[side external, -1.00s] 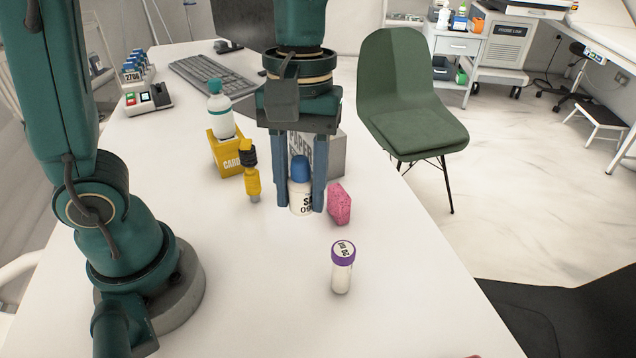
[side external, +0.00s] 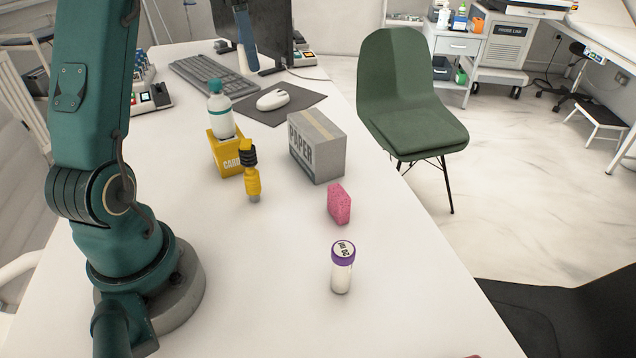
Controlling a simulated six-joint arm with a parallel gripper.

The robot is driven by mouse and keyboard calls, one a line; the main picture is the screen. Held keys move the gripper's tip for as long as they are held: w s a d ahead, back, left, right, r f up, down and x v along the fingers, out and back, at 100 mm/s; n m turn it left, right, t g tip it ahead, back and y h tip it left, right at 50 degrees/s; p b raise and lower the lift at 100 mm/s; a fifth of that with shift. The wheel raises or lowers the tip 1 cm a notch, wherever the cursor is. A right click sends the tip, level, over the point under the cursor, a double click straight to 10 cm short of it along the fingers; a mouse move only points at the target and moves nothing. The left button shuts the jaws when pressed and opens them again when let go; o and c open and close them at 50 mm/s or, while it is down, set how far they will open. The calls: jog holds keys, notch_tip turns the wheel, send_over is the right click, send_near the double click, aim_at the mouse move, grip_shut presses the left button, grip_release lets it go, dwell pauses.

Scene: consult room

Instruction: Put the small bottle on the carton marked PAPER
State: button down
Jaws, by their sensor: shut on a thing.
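The grey carton marked PAPER (side external: 328,158) stands on the table right of the middle, its top bare. My gripper (side external: 246,62) is at the top of the side view, in front of the dark monitor and well behind and above the carton. Only its blue fingers show clearly. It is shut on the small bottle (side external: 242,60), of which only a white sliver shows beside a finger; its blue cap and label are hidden.
A black-and-yellow tool (side external: 252,180), pink sponge (side external: 339,204) and purple-capped tube (side external: 342,270) stand nearer. A mouse (side external: 272,99) and keyboard (side external: 205,78) lie behind.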

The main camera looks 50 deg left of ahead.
send_over(317, 131)
notch_tip(317, 131, down, 7)
jog(key=shift+s+a, duration=0.1)
jog(key=shift+s, duration=0.05)
jog(key=shift+f, duration=2)
jog(key=c, duration=0.5)
grip_release()
jog(key=shift+f, duration=0.15)
